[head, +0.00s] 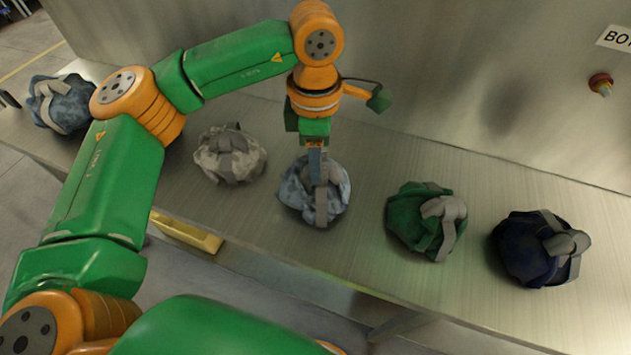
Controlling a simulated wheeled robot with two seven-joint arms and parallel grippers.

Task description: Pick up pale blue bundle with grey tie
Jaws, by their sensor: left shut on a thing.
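A pale blue bundle with a grey tie (297,196) rests on the metal counter, in the middle of the head view. My left gripper (318,165) points straight down at its top and is shut on the grey tie. The fingertips are partly lost against the tie. The bundle seems to touch the counter still. My right gripper is not in view.
A pale grey bundle (228,154) sits left of the held one. A green bundle (412,219) and a dark navy bundle (527,249) sit to the right. The metal counter (400,165) has a steel wall behind it, with a red button (600,82). A yellow box (187,233) is below the front edge.

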